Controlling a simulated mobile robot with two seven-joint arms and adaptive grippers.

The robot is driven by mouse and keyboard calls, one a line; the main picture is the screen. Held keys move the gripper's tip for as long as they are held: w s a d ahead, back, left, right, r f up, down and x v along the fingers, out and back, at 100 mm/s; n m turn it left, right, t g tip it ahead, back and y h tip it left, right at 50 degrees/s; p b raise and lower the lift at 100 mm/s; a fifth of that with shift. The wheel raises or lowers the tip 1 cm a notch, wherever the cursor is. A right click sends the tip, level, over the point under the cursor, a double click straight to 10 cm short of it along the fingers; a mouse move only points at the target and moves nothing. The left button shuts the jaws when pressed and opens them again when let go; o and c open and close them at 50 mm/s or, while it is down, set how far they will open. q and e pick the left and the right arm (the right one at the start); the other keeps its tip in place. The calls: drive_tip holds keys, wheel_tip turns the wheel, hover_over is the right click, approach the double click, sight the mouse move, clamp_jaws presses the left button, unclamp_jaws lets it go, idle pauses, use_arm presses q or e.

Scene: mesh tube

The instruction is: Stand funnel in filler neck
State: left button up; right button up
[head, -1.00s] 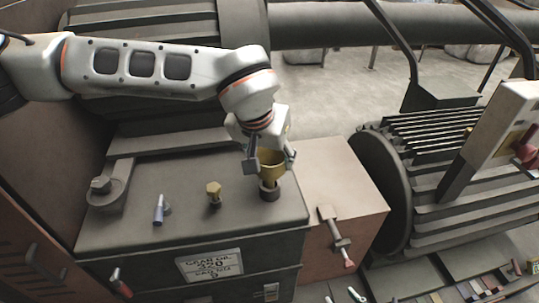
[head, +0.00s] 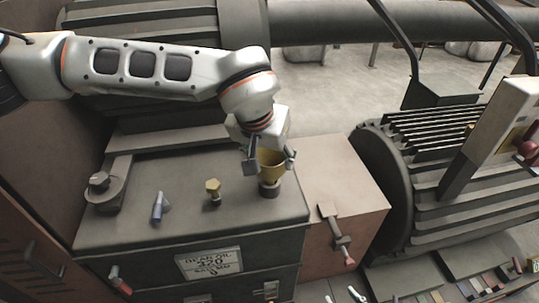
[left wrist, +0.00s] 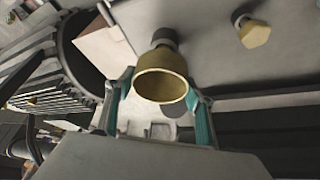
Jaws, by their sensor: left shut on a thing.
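The brass-yellow funnel (head: 271,165) is upright over the dark filler neck (head: 269,190) on top of the gear-oil box. My left gripper (head: 270,162) is shut on the funnel, with one finger on each side of its cup. In the left wrist view the funnel (left wrist: 162,84) shows its wide mouth between the teal fingers (left wrist: 160,108). The neck (left wrist: 165,38) shows just beyond the cup there. The funnel's lower end meets the neck in the picture; how deep it sits inside I cannot tell. My right gripper is not in view.
A brass hex cap (head: 213,188) and a small blue-grey cylinder (head: 158,208) stand on the box top (head: 120,232), left of the neck. A round flanged fitting (head: 103,190) is farther left. A ribbed motor (head: 420,160) is at right.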

use_arm(q)
drive_tip(key=o, duration=1.2)
drive_tip(key=v, duration=1.2)
